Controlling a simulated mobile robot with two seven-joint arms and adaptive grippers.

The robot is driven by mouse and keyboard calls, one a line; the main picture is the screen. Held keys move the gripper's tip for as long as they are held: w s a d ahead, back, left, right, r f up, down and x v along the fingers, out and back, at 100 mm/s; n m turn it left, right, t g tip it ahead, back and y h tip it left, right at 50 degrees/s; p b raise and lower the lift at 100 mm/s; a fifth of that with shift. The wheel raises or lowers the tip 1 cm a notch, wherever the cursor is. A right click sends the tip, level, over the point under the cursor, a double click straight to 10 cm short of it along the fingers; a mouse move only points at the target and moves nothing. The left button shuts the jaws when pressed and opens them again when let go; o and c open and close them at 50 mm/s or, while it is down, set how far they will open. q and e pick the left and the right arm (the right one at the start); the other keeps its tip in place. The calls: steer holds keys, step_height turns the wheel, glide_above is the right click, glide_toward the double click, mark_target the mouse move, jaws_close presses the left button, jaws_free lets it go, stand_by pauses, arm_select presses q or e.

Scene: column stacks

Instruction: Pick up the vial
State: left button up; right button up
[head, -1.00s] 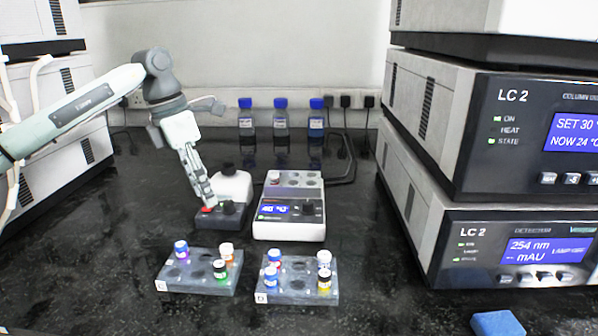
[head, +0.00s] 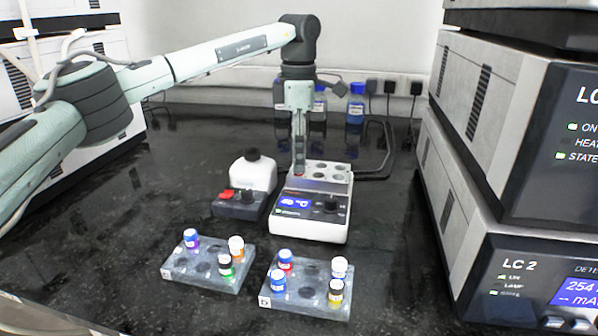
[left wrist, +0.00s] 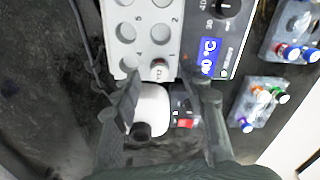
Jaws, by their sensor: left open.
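Several capped vials are in view, and the frames do not single one out. My left gripper (head: 299,168) is open and points down over the block's near left corner, with nothing held. In the left wrist view its fingers (left wrist: 170,92) are spread, and this vial lies just beyond them, close to the gap. In the head view the fingers mostly hide this vial. My right gripper is not in view.
The heater's display base (head: 309,218) stands beside a vortex mixer (head: 252,174) with a white body. Two grey racks (head: 190,275) (head: 306,305) with several vials stand in front. Blue-capped bottles (head: 355,105) are behind.

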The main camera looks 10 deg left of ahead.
arm_select(q)
steer(key=shift+f, duration=0.85)
steer(key=c, duration=0.9)
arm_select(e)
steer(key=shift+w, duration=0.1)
arm_select(q)
steer(key=shift+r, duration=0.1)
